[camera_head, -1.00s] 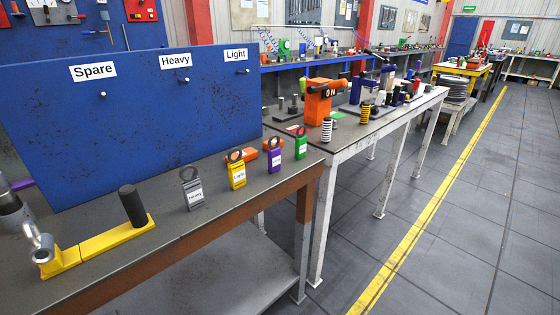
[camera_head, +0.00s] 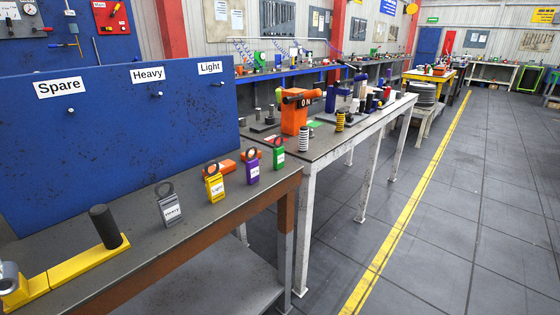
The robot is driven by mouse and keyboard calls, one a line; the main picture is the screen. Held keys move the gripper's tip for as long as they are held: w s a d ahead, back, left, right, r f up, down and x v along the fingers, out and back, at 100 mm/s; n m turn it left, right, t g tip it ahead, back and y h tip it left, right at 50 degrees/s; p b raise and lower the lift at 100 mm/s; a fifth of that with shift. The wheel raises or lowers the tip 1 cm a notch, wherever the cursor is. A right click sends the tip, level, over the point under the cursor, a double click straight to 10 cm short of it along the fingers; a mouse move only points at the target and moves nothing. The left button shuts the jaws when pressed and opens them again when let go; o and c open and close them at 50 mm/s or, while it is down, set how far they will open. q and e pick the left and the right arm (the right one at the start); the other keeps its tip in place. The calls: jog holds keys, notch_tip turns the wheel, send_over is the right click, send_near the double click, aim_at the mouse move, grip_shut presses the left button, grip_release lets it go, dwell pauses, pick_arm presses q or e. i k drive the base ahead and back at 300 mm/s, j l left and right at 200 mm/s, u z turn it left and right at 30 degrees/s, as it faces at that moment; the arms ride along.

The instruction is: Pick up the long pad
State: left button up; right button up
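I cannot make out a thing that is clearly the long pad. On the near bench, a yellow bar (camera_head: 88,259) lies at the left with a dark upright cylinder (camera_head: 104,227) on its right end. A grey metal part (camera_head: 8,276) at its left end is cut off by the picture edge. Ring-topped tags stand in a row to the right: a grey one marked Heavy (camera_head: 171,209), a yellow one marked Light (camera_head: 214,187), a purple one (camera_head: 253,172) and a green one (camera_head: 279,157). Neither of my grippers is in view.
A blue board (camera_head: 110,135) with pegs labelled Spare, Heavy and Light stands behind the near bench (camera_head: 140,251). Orange parts lie behind the tags. A second bench (camera_head: 352,143) holds an orange machine (camera_head: 295,112) and several parts. The floor at the right is clear, with a yellow line (camera_head: 400,235).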

aim_at(226, 166)
jog(key=i+l+u, duration=0.15)
jog(key=l+u, duration=0.3)
jog(key=i+l+u, duration=0.1)
jog(key=l+u, duration=0.15)
jog(key=u, duration=0.2)
jog(key=l+u, duration=0.45)
